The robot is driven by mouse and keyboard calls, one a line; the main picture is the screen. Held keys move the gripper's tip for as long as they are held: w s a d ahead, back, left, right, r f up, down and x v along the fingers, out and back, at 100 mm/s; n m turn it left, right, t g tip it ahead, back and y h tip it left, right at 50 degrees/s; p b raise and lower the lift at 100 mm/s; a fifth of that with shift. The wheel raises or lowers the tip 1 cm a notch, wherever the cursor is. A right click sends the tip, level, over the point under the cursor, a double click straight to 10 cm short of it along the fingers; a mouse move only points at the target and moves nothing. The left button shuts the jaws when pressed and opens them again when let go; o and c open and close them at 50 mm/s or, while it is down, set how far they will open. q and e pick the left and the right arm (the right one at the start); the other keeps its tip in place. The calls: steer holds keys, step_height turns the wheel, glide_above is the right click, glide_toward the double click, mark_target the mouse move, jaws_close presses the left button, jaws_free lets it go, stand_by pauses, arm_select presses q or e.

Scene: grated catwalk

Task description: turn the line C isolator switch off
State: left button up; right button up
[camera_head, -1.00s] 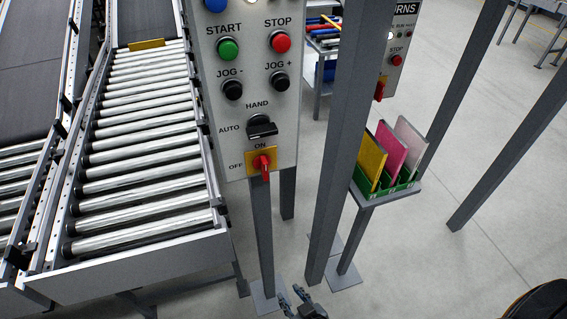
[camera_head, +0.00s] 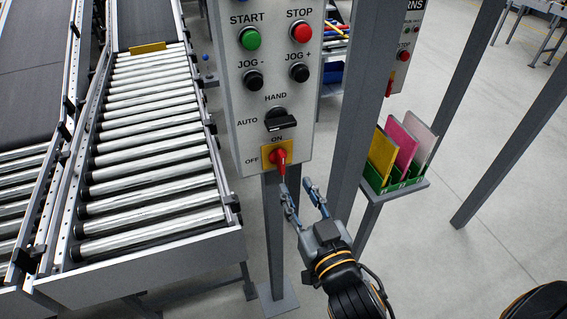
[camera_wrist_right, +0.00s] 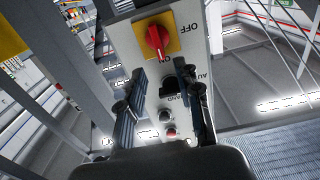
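A red rotary isolator handle (camera_head: 279,161) sits on a yellow plate at the bottom of the grey control panel (camera_head: 252,105). It stands roughly upright, its upper end towards ON; OFF is to the left. No line C label is visible. In the right wrist view the red handle (camera_wrist_right: 157,41) appears upside down, just beyond the fingertips. My right gripper (camera_head: 296,184) is open and empty, below and slightly right of the handle, its fingers pointing up at it. In the wrist view the open fingers (camera_wrist_right: 160,68) stand apart, short of the handle. My left gripper is not in view.
A black HAND/AUTO selector (camera_head: 280,121) and several push buttons sit above the isolator. A roller conveyor (camera_head: 150,160) lies left. A grey post (camera_head: 355,110) stands close right of the panel. Behind it are another panel with a red switch (camera_head: 391,80) and a green rack (camera_head: 395,184) of coloured boards.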

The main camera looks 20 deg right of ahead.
mark_target(283, 162)
steer(key=w+p, duration=0.2)
steer(key=w, duration=0.5)
steer(key=shift+w+a+r, duration=0.1)
steer(key=shift+w+a, duration=0.05)
steer(key=shift+w, duration=0.7)
jaws_close()
